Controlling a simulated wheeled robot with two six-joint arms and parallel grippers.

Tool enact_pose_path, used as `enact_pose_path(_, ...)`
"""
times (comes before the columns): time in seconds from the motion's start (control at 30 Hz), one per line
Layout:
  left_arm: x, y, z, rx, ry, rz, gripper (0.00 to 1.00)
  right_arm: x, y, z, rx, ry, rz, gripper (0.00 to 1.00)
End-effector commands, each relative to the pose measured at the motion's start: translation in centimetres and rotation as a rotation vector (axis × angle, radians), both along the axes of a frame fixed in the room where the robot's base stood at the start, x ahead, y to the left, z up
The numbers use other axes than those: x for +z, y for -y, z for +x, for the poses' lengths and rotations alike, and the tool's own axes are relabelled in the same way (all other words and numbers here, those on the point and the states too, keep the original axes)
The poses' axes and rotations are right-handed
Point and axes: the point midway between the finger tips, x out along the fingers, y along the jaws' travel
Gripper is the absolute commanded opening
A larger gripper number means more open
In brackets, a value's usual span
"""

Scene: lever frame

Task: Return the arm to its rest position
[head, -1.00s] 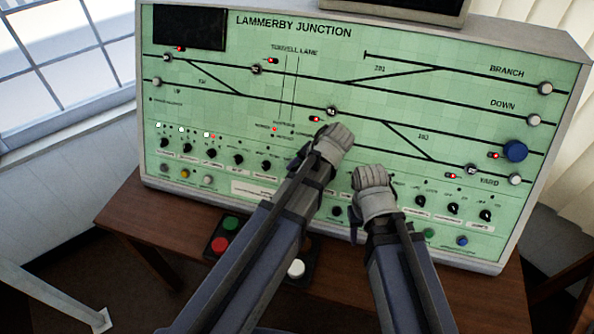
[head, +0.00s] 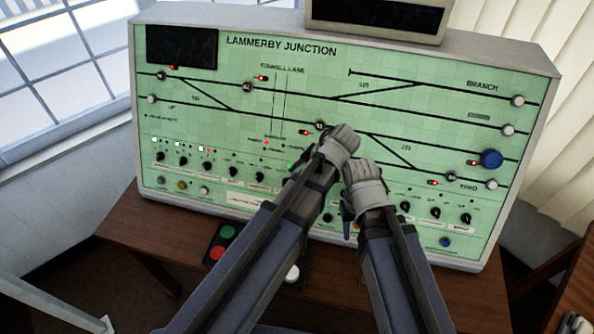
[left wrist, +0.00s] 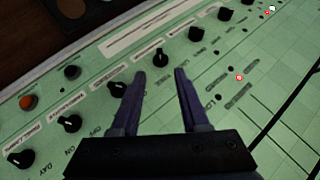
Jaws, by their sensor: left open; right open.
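My left gripper (head: 316,158) is in front of the lower middle of the green control panel (head: 420,70); its fingers are mostly hidden by its own grey wrist in the head view. In the left wrist view its two dark fingers (left wrist: 160,76) are apart and empty, with a black rotary knob (left wrist: 160,57) just beyond and between the tips. No contact with the knob can be made out. My right gripper (head: 350,210) is beside it on the right, low over the panel. Its fingers are small and partly hidden; it shows no object held.
The panel stands on a brown wooden table (head: 150,240). A box with green and red buttons (head: 222,242) lies in front, partly behind my left arm. A blue knob (head: 491,159) is at the panel's right. A dark screen (head: 378,14) sits on top. My arms run close together.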

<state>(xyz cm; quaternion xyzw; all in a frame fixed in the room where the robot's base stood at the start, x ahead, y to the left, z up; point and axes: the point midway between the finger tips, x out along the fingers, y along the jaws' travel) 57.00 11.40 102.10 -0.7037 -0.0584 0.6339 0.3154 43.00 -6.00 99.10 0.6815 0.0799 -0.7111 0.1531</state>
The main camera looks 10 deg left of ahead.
Motion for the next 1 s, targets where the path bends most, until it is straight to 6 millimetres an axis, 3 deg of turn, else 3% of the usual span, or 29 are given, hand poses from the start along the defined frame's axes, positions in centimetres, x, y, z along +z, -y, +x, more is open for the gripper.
enact_pose_path(0.47, -0.3, -0.4, -0.3, 0.012, -0.003, -0.014, 0.45, -0.1, 0.0, 0.0, 0.0, 0.0, 0.0, 0.45)
enact_pose_path(0.7, -2.1, -3.5, -3.7, 0.143, -0.031, -0.213, 0.45, -0.1, 0.0, 0.0, 0.0, 0.0, 0.0, 0.45)
enact_pose_path(1.0, -3.1, -5.2, -6.8, 0.283, -0.038, -0.438, 0.45, -0.1, 0.0, 0.0, 0.0, 0.0, 0.0, 0.45)
